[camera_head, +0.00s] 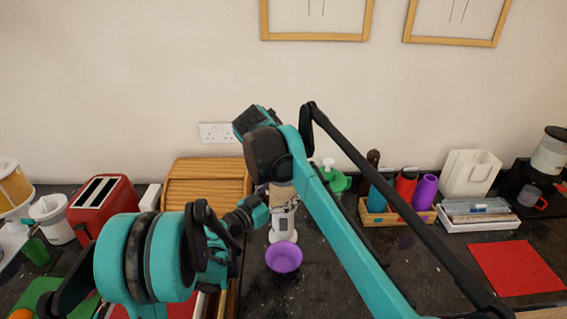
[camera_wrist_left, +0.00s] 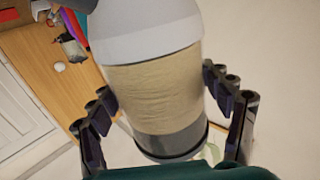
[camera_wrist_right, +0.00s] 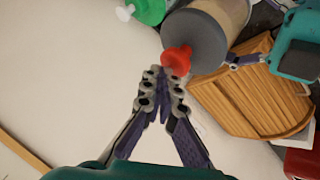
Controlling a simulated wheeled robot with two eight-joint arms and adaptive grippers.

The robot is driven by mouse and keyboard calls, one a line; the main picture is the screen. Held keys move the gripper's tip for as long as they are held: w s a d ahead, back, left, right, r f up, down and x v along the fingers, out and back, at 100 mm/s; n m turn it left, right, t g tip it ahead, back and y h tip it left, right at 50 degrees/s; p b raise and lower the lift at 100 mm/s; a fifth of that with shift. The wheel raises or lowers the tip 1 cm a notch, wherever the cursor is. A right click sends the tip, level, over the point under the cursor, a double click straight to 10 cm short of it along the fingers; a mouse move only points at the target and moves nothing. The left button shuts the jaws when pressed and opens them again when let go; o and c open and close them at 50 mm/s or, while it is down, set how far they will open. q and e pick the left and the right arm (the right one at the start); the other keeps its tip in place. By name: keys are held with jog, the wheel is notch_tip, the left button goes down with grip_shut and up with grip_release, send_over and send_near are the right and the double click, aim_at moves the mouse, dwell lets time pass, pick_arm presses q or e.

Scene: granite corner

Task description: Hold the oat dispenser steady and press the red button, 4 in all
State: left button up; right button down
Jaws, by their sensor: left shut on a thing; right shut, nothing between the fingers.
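The oat dispenser (camera_head: 283,222) stands upright on the dark counter, with a white lower part and tan oats in its body. My left gripper (camera_head: 262,197) is shut around the body; its fingers (camera_wrist_left: 158,98) lie on both sides of the oat-filled section (camera_wrist_left: 158,88) in the left wrist view. The red button (camera_wrist_right: 177,60) shows on the dispenser's grey end in the right wrist view. My right gripper (camera_wrist_right: 164,76) is shut and empty, its tips right at the button; I cannot tell whether they touch. In the head view my right arm hides the button and dispenser top.
A purple bowl (camera_head: 284,257) sits in front of the dispenser's base. A wooden bread box (camera_head: 205,178) and red toaster (camera_head: 103,205) stand left. A green item (camera_head: 337,180) and a wooden caddy with bottles (camera_head: 395,213) stand right. The wall is close behind.

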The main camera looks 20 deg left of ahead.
jog(key=shift+f, duration=0.95)
dwell(0.6)
jog(key=shift+r, duration=1.5)
jog(key=shift+r, duration=2.5)
notch_tip(320, 180, up, 4)
jog(key=shift+f, duration=0.1)
jog(key=shift+f, duration=0.1)
